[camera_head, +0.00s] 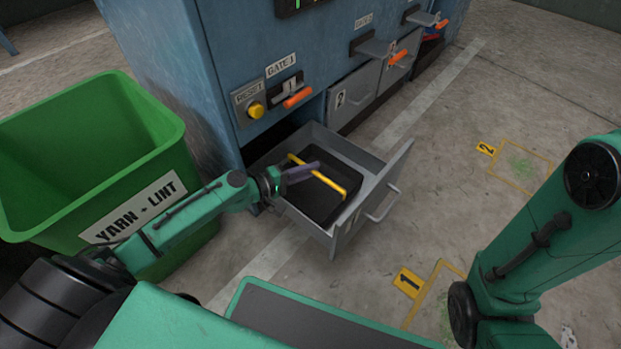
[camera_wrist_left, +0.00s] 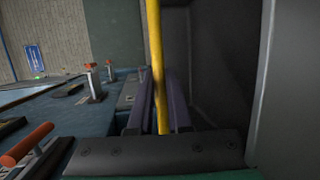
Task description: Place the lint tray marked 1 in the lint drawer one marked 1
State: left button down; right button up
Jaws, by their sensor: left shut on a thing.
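The lint tray (camera_head: 322,205) is a black tray with a yellow handle bar (camera_head: 335,183). It is inside the grey, pulled-out lint drawer (camera_head: 383,187); I cannot tell whether it rests on the drawer floor. No number shows on the tray. My left gripper (camera_head: 304,172) reaches over the drawer from the left and is shut on the yellow handle. In the left wrist view the two fingers (camera_wrist_left: 160,105) stand on either side of the yellow bar (camera_wrist_left: 155,60). My right arm shows at the right, but its gripper is out of view.
The blue machine (camera_head: 180,70) stands behind the drawer, with a yellow reset button (camera_head: 256,111) and an orange gate lever (camera_head: 297,97). A closed drawer marked 2 (camera_head: 352,97) is beside it. A green yarn and lint bin (camera_head: 90,150) stands left.

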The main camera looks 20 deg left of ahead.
pick_arm(q)
jog(key=shift+f, duration=0.25)
jog(key=c, duration=0.8)
grip_release()
jog(key=shift+c, duration=0.2)
jog(key=shift+r, duration=0.1)
